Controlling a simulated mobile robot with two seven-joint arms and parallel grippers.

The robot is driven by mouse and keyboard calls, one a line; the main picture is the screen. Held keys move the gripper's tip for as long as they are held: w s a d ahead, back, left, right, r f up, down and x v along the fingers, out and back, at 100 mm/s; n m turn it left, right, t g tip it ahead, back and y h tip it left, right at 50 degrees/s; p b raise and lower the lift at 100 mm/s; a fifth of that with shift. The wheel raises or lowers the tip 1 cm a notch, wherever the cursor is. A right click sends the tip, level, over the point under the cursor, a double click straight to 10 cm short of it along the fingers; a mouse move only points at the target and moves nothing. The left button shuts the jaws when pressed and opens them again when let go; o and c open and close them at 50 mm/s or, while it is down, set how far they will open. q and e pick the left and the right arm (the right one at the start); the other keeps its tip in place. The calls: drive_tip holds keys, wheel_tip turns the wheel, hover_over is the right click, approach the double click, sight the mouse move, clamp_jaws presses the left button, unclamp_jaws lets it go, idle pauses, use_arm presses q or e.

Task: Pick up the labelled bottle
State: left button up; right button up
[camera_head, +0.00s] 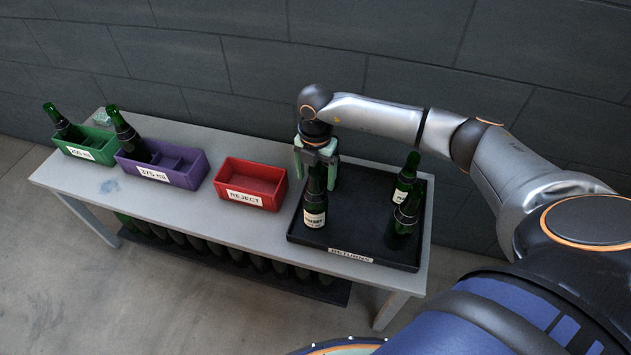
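A dark green bottle with a white label (315,218) stands upright at the left of the black RETURNS tray (389,256). My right gripper (315,168) points down from above at its upper part. The fingers are spread apart, one on each side of the bottle's neck, and I see no clear contact. Part of another dark bottle shows just behind the gripper. Two more labelled bottles (406,180) (404,221) stand at the tray's right side. My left gripper is not in view.
On the grey table (222,220) stand a red REJECT bin (251,196), empty, a purple bin (160,176) and a green bin (85,151), each of the last two with a leaning bottle. Several bottles lie on a shelf below. A dark wall is behind.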

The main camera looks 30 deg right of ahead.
clamp_jaws()
idle(0.5)
drive_tip(key=shift+r, duration=0.1)
idle(0.7)
